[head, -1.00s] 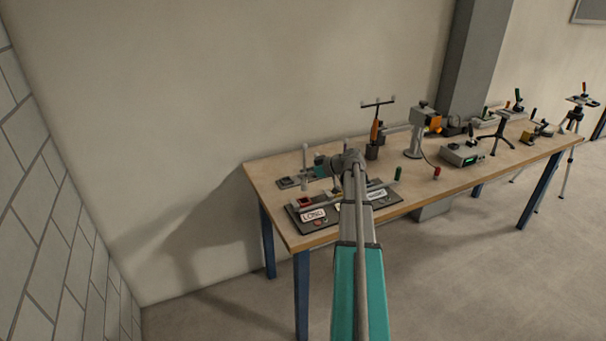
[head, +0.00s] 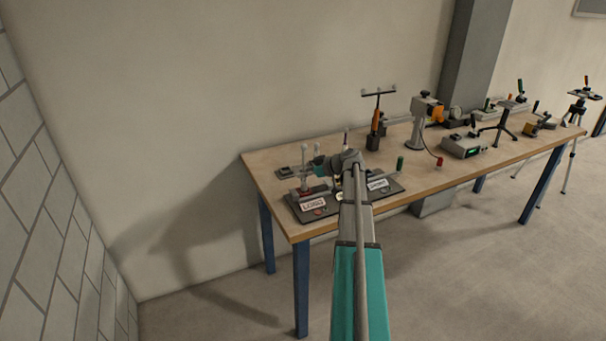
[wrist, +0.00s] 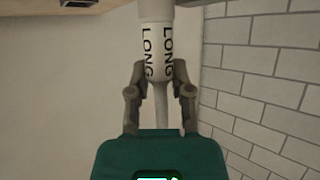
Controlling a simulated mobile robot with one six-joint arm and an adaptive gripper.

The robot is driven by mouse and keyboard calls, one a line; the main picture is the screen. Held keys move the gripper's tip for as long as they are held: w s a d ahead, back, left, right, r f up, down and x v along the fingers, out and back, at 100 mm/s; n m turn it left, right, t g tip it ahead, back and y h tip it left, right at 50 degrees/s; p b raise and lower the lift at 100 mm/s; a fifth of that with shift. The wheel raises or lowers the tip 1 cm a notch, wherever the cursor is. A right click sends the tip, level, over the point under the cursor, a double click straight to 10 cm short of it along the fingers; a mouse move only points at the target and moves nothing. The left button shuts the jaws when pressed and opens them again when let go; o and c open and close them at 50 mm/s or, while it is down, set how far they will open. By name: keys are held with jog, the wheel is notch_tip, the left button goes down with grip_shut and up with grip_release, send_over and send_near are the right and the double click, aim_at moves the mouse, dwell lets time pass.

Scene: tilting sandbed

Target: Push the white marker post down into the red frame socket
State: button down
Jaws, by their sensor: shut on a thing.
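The white marker post (wrist: 154,38) carries black LONG lettering in the wrist view. My gripper (wrist: 160,78) is shut on it, with one dark finger on each side. Some red of the frame socket (head: 313,188) shows low beside the post. I cannot tell whether the post's lower end is inside the socket.
The board has a LONG label (head: 312,204) on the left and a SHORT label (head: 378,184) on the right. A green-topped peg (head: 400,164) stands behind it. Several instruments, including a grey-and-orange device (head: 425,108), fill the table's right half. The front left table corner is clear.

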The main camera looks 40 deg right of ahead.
jog(key=shift+f+b, duration=0.65)
jog(key=shift+f, duration=0.2)
jog(key=shift+c, duration=2.2)
grip_release()
